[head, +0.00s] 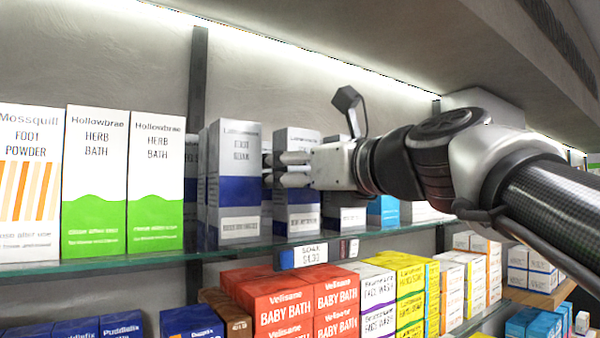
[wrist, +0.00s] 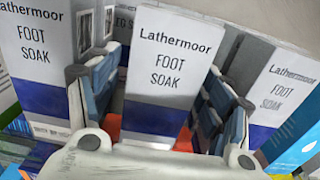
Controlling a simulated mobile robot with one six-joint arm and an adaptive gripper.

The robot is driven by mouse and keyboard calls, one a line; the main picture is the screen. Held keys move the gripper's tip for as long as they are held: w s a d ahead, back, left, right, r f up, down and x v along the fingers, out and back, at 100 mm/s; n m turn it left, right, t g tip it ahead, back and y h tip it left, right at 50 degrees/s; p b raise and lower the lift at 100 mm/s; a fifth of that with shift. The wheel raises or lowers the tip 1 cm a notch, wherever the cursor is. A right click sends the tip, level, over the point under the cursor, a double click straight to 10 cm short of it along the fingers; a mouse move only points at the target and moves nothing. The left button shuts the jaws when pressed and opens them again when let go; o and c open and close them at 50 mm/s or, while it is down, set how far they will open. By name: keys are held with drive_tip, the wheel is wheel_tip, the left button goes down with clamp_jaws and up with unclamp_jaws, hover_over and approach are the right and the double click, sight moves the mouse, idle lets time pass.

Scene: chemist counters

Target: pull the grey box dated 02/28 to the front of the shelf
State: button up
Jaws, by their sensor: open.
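Several grey Lathermoor Foot Soak boxes with a blue band stand upright on the glass shelf (head: 130,262). In the head view, one grey box (head: 238,150) stands left of my gripper (head: 283,170), another grey box (head: 297,215) is partly behind its fingers, and a third (head: 345,218) is partly hidden by the hand. In the wrist view, my gripper (wrist: 155,88) is open, with one finger on each side of the middle grey box (wrist: 160,60). Contact cannot be told. Grey boxes stand left (wrist: 38,55) and right (wrist: 283,90). No date is readable.
Green-and-white Herb Bath boxes (head: 95,180) and a Foot Powder box (head: 28,190) stand at left. A light blue box (head: 383,211) is right of the grey row. A price label (head: 312,254) is on the shelf edge. Red Baby Bath boxes (head: 285,300) are on the shelf below.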

drive_tip(key=v, duration=1.2)
drive_tip(key=s+f+n+g+h+b, duration=0.25)
drive_tip(key=f+n+b, duration=0.45)
drive_tip(key=f, duration=1.4)
drive_tip(key=s+f+n+g+h+b, duration=0.25)
drive_tip(key=f+n+b, duration=0.5)
drive_tip(key=f, duration=1.45)
drive_tip(key=s+d+f+n+g+h+b, duration=0.1)
drive_tip(key=s+f+n+b, duration=0.3)
drive_tip(key=f, duration=0.7)
drive_tip(key=s+d+f+n+g+h+b, duration=0.2)
drive_tip(key=s+d+f+n+b, duration=0.2)
drive_tip(key=f, duration=0.8)
drive_tip(key=s+d+f+n+g+h+b, duration=0.2)
drive_tip(key=f+n+b, duration=0.4)
drive_tip(key=f, duration=0.6)
drive_tip(key=shift+s+d+b, duration=0.45)
drive_tip(key=shift+s+b, duration=0.25)
drive_tip(key=shift+s, duration=0.45)
